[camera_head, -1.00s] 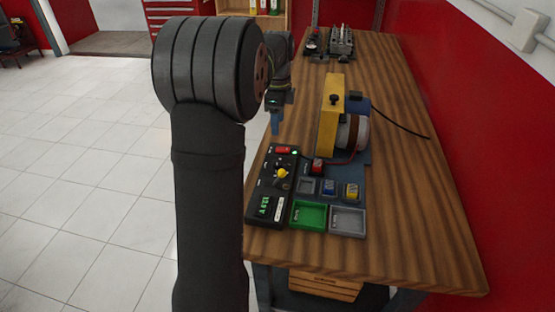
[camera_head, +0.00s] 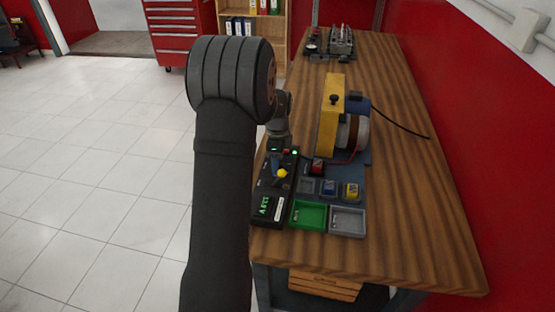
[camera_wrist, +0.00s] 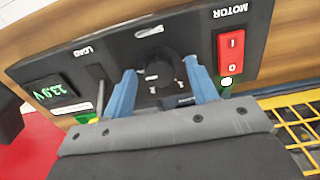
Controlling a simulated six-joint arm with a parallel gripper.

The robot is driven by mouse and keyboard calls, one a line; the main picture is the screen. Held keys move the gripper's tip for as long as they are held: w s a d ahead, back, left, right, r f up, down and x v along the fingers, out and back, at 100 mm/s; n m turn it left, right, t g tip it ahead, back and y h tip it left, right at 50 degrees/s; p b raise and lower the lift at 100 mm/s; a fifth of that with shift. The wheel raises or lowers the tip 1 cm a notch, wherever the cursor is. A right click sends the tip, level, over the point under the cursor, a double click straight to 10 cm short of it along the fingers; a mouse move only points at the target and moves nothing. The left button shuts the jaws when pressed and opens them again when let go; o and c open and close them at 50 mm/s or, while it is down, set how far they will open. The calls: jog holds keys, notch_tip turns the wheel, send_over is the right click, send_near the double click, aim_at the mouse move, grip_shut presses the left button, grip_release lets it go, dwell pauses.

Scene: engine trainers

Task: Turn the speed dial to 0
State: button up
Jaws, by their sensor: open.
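The black speed dial (camera_wrist: 158,68) is on the black control panel (camera_wrist: 120,48), between my gripper's (camera_wrist: 160,66) two blue fingers in the wrist view. The fingers are open, one on each side, with a gap to the dial visible on the right; I cannot tell whether either touches it. Small marks surround the dial, but its exact setting is unclear. In the head view my gripper (camera_head: 274,165) is low over the panel (camera_head: 262,192) and hides the dial.
The red MOTOR switch (camera_wrist: 231,52) sits right of the fingers, beside a lit lamp (camera_wrist: 226,82). The yellow-knobbed lever (camera_head: 282,173) is close to the gripper. The yellow-framed motor unit (camera_head: 328,125), a green tray (camera_head: 309,227) and a grey tray (camera_head: 347,233) are nearby.

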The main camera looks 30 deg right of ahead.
jog(key=c, duration=1)
jog(key=shift+o, duration=0.2)
